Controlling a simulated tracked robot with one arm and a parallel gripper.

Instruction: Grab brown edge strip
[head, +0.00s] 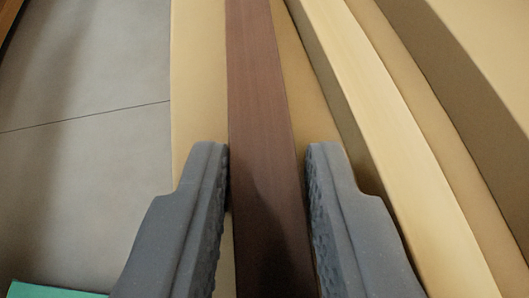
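The brown edge strip (262,105) is a long, dark reddish-brown bar. It runs from the top of the head view down to the bottom edge, lying on a tan surface (200,90). My gripper (267,165) has its two dark grey fingers on either side of the strip. The left finger is very close to the strip's left side, and I cannot tell whether it touches. A small gap shows between the strip and the right finger. The strip's lower end is out of view.
A pale yellow wooden strip (375,110) lies to the right, close to the right finger. A larger tan block (470,60) stands further right. Grey tiled floor (80,150) is at left. A green piece (50,290) shows at the bottom left.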

